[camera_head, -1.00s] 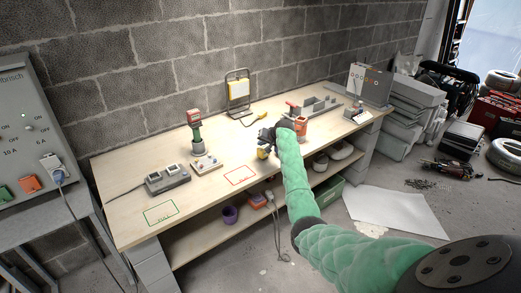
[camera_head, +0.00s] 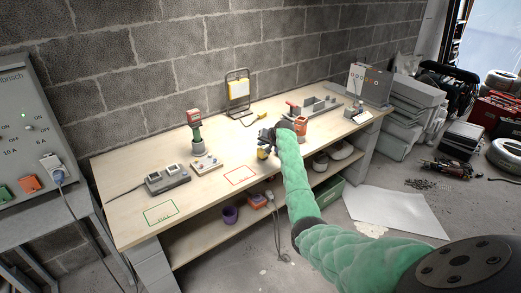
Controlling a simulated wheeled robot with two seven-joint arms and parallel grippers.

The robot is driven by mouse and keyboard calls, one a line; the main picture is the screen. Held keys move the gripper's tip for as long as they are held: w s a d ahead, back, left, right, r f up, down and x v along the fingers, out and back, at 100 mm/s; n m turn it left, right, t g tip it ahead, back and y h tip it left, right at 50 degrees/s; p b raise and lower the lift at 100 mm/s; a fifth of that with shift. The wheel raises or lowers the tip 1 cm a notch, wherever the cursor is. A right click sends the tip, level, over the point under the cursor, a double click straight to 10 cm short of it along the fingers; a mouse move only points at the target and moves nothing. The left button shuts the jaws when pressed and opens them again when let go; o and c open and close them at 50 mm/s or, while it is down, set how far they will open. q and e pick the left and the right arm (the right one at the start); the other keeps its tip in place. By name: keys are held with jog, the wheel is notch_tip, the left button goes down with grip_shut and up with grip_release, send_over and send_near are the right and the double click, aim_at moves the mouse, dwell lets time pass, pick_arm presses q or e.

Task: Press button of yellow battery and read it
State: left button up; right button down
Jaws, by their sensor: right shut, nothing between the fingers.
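A small yellow object (camera_head: 262,154), which looks like the yellow battery, is on the workbench (camera_head: 215,197) near its front edge. It is partly hidden by my right gripper (camera_head: 265,140). The gripper is dark and shut, with nothing in it, just above and beside the yellow object; I cannot tell whether they touch. The battery's button and any reading on it are too small or hidden to make out. My left gripper is not in view.
A red-and-green tool (camera_head: 195,122) stands upright, with a charger (camera_head: 167,179) and a small button board (camera_head: 206,164) close by. A yellow-faced work lamp (camera_head: 239,89) stands by the wall. The front-left bench top is mostly clear.

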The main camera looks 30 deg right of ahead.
jog(key=shift+f, duration=0.25)
dwell(0.3)
jog(key=shift+f, duration=0.3)
dwell(0.3)
jog(key=shift+f, duration=0.1)
jog(key=shift+r+p, duration=0.45)
jog(key=shift+r, duration=0.35)
dwell(0.4)
